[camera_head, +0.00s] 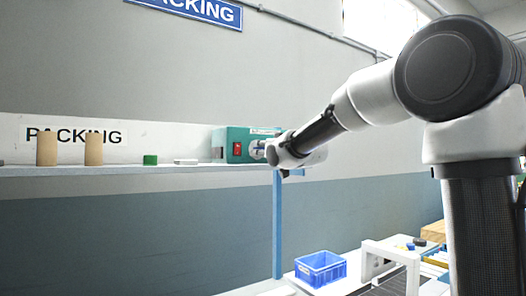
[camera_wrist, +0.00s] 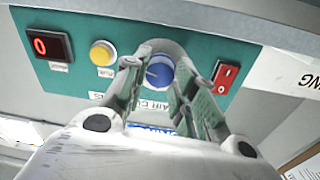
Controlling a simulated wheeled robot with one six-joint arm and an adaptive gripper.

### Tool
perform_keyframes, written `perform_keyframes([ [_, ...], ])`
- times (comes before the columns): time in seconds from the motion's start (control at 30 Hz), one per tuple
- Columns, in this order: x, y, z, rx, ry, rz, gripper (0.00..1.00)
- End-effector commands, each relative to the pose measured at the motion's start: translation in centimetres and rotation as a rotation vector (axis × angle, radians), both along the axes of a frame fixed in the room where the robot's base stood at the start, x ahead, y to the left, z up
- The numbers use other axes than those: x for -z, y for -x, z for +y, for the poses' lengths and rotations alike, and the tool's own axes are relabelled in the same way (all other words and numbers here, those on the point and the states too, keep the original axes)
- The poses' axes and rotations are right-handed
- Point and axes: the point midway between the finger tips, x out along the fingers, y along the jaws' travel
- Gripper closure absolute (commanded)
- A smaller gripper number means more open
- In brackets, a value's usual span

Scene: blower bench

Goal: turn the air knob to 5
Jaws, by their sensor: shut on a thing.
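The air knob (camera_wrist: 159,72) is a round blue dial with a pale pointer line, on the teal front panel of the blower box (camera_head: 236,138). In the wrist view my gripper (camera_wrist: 158,62) has its two fingers on either side of the knob and is shut on it. The label under the knob is partly hidden by the fingers, and I cannot read the scale. A display (camera_wrist: 48,46) at the left of the panel shows a red 0. In the head view my gripper (camera_head: 271,152) is at the box's front, and the arm hides the knob.
A yellow button (camera_wrist: 103,53) and a red rocker switch (camera_wrist: 226,77) flank the knob. The shelf (camera_head: 130,171) also holds two tan cylinders (camera_head: 70,149), a green block (camera_head: 150,160) and a flat white piece (camera_head: 186,161). A blue crate (camera_head: 320,268) stands below on the right.

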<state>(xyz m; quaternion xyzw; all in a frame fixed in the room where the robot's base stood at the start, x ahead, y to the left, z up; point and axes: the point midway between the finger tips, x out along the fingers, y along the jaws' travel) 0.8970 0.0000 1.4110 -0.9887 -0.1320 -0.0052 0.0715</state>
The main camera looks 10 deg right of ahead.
Motion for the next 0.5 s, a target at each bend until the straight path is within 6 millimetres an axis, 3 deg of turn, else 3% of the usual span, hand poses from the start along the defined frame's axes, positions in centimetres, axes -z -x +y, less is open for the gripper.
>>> perform_keyframes([
  [0.27,0.40,-0.02,-0.01,0.001,0.000,0.008,0.97],
  [0.3,0.40,-0.02,-0.01,0.001,0.000,0.008,0.67],
  [0.4,0.31,-0.02,0.00,0.000,0.001,0.006,0.50],
  [0.5,0.22,-0.02,0.01,0.000,0.000,0.005,0.50],
])
